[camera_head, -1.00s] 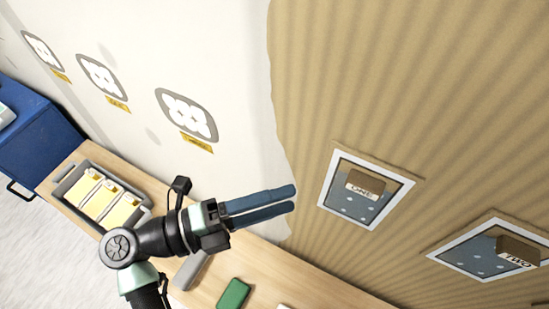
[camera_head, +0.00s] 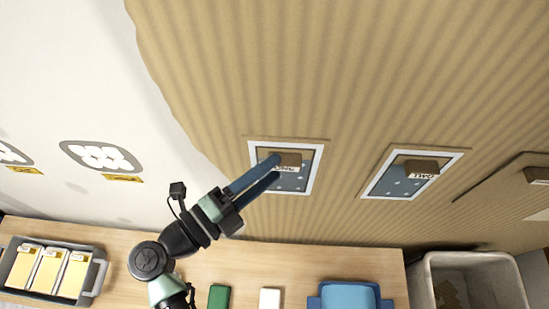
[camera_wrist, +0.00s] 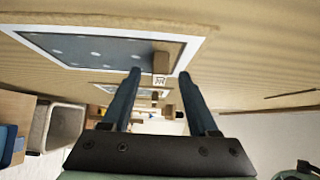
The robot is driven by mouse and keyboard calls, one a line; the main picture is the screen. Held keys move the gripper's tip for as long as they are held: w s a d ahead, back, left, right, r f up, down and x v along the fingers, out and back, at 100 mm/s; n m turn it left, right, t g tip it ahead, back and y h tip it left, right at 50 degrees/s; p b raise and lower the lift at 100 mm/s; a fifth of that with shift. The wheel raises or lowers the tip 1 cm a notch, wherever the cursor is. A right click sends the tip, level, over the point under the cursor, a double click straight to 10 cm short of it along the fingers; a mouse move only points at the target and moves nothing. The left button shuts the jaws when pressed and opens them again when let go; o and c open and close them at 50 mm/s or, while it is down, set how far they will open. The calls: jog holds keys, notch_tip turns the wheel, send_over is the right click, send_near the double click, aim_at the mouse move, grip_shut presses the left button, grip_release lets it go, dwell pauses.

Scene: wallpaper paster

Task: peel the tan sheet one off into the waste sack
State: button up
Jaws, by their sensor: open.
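The panel marked ONE (camera_head: 298,184) is a white-framed blue dotted patch with a tan edge on the tan ribbed wall. A brown tab (camera_head: 290,159) with a white label sticks out from it. My gripper (camera_head: 278,167) is open, with its two blue fingers reaching to the tab and partly covering its label. In the wrist view the tab (camera_wrist: 164,57) appears between the spread fingertips of my gripper (camera_wrist: 160,76); contact cannot be told. A pale grey open container (camera_head: 427,293), which may be the waste sack, stands at the lower right with brown scraps inside.
Panel TWO (camera_head: 396,183) with its tab is right of ONE, and another brown tab (camera_head: 538,175) is farther right. Below is a wooden table (camera_head: 250,262) with a grey tray (camera_head: 93,286), a green block (camera_head: 219,297), a white block (camera_head: 269,299) and a blue container (camera_head: 347,297).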

jog(key=shift+x, duration=1.05)
grip_shut()
